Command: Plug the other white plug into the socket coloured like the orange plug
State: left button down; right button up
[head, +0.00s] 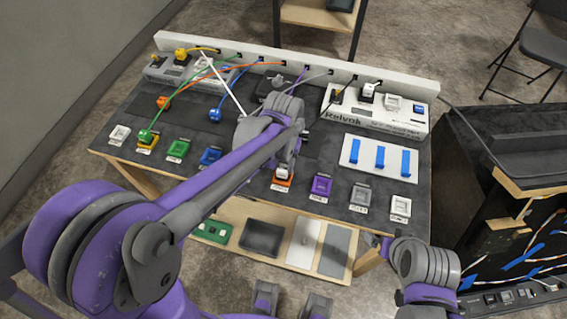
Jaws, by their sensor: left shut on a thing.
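My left gripper (288,160) reaches over the front row of sockets, shut on a white plug (283,171). The plug is right at the orange socket (281,186); I cannot tell whether it is fully seated. A white cable (230,92) runs from the back rail and disappears behind my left arm. The orange plug (163,102) lies on the left of the table, its cable leading to the rail. Another white plug (368,89) stands in the white box at the back right. My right gripper (378,243) is low in front of the table, its fingers unclear.
The front row holds green (178,149), blue (211,157), purple (321,186), grey (360,196) and white (400,207) sockets. A green plug (146,135) stands at the yellow socket (148,145). A blue plug (215,114) lies behind. A white panel (378,172) has blue strips.

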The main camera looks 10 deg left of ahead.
pick_arm(q)
jog(key=shift+f+b, duration=0.4)
pick_arm(e)
jog(key=shift+f, duration=0.4)
dwell(0.5)
pick_arm(q)
grip_release()
dwell(0.7)
jog(key=shift+r, duration=0.1)
pick_arm(e)
jog(key=shift+r, duration=0.1)
pick_arm(q)
jog(key=shift+r+p, duration=2.15)
jog(key=shift+r, duration=1.3)
pick_arm(e)
jog(key=r, duration=0.2)
jog(key=w+r, duration=0.1)
jog(key=r, duration=0.2)
jog(key=shift+w, duration=0.2)
